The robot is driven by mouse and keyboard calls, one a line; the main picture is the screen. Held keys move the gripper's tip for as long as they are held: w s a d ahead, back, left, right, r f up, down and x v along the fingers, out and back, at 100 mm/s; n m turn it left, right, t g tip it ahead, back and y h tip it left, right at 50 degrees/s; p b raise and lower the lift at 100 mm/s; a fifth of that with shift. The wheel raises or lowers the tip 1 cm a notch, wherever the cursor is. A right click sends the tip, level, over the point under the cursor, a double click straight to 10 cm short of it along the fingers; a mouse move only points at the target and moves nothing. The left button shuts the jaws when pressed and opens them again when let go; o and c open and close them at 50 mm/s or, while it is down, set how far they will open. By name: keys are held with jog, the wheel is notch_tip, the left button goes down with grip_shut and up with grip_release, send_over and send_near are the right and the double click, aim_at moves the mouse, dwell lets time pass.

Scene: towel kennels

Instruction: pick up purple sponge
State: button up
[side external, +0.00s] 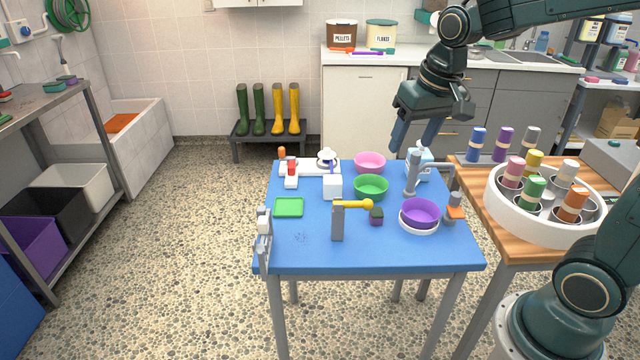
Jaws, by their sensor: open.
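My gripper (415,138) is open and empty, fingers pointing down, above the back right of the table. It is well above and behind the block, apart from it.
The grey post with a yellow-knobbed arm (338,222) stands close left of the block. A purple bowl (420,212), green bowl (371,187) and pink bowl (370,162) are nearby. A grey tap (411,178) rises below my gripper. The table's front strip is clear.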

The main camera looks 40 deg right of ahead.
jog(key=w+d+f+m+g, duration=0.2)
jog(key=w+d+f+m, duration=0.1)
jog(key=w+d+f, duration=0.4)
jog(key=m+g, duration=0.1)
jog(key=m, duration=0.1)
send_over(377, 211)
notch_tip(377, 211, down, 10)
jog(key=shift+f, duration=0.15)
jog(key=shift+f, duration=4.3)
jog(key=shift+f, duration=0.1)
jog(key=shift+f, duration=2.5)
jog(key=c, duration=1.1)
